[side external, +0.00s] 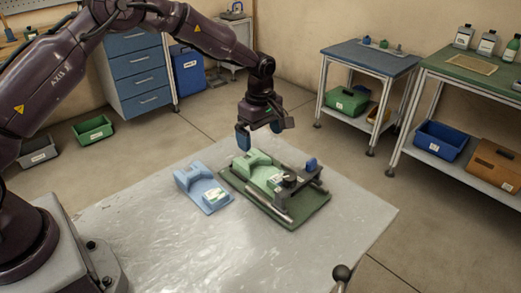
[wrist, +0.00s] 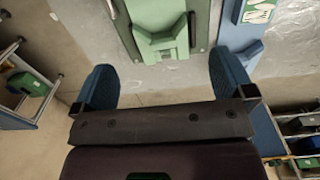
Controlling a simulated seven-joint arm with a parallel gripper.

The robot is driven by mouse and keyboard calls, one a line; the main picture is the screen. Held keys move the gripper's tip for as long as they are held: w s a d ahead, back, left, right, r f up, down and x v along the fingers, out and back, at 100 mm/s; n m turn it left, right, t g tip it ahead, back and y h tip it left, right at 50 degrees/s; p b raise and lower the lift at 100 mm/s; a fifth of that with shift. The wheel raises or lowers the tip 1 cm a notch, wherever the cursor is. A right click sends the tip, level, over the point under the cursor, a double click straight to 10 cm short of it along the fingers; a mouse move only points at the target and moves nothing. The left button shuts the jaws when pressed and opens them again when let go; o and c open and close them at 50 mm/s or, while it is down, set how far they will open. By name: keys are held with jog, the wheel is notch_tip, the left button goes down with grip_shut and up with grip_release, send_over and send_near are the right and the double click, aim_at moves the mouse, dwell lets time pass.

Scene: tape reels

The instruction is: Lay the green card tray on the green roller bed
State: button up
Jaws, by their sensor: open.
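The green card tray (side external: 253,167) is a pale green block with a raised end and a white label. In the side view it lies on the dark green roller bed (side external: 306,214), between its metal rails. The tray (wrist: 160,42) also shows at the top of the wrist view, with part of the bed (wrist: 203,12) beside it. My gripper (side external: 260,136) is above the raised end of the tray, apart from it. Its two blue fingers are spread wide and empty in the wrist view (wrist: 165,90).
A similar blue tray (side external: 203,187) lies on the pale sheeted work surface (side external: 140,235), left of the roller bed. A dark crossbar with a blue knob (side external: 310,164) stands over the bed's right end. The front of the surface is clear. Side tables (side external: 372,58) stand well behind.

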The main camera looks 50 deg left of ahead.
jog(key=shift+r, duration=0.85)
jog(key=s+r+m+t, duration=0.2)
jog(key=s+r+m, duration=0.4)
jog(key=r, duration=0.4)
jog(key=s+r+m+t, duration=0.1)
jog(key=s+r+m, duration=0.2)
jog(key=s+r, duration=0.6)
jog(key=s+r+m+t, duration=0.2)
jog(key=s+m, duration=0.7)
jog(key=s, duration=0.8)
jog(key=shift+d+t, duration=0.2)
jog(key=shift+t, duration=0.1)
jog(key=shift+r, duration=0.1)
